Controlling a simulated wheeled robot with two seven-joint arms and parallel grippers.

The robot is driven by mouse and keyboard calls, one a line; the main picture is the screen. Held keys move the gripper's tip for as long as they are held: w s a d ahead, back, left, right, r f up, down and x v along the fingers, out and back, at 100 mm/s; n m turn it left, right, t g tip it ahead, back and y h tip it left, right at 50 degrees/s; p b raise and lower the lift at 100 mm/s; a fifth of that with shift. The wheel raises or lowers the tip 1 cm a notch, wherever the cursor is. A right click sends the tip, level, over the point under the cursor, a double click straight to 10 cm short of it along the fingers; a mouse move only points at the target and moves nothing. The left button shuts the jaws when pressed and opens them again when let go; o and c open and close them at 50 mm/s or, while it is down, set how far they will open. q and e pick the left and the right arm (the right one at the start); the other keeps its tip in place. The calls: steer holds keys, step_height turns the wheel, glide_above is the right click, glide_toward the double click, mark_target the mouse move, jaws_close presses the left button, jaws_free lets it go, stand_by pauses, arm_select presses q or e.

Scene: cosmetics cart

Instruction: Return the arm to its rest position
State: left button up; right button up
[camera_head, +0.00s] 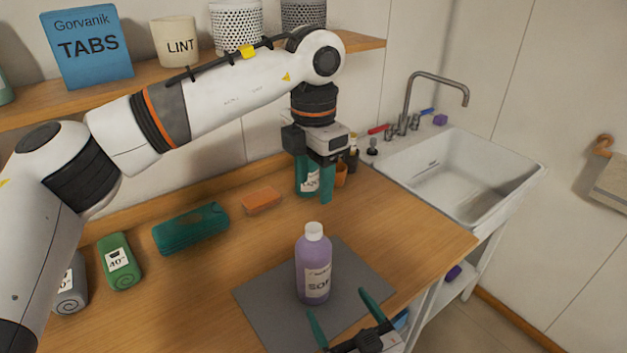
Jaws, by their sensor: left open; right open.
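My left arm reaches in from the left across the counter. Its gripper (322,182) points down near the back of the counter, open, in front of a teal bottle with a white label (308,181). The fingers partly cover this bottle, and I cannot tell whether they touch it. My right gripper (338,303) is at the bottom edge, open, with its teal fingers pointing up the picture. A purple soap bottle with a white cap (313,268) stands upright on a grey mat (265,306), just beyond the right fingertips.
A green case (190,229), an orange block (262,200) and a green rolled item (119,262) lie on the wooden counter (400,230). A white sink (455,172) is at right. A shelf (150,75) with a blue box (88,46) is behind my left arm.

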steer(key=shift+s+d, duration=0.15)
steer(key=shift+s, duration=0.1)
steer(key=shift+r, duration=0.1)
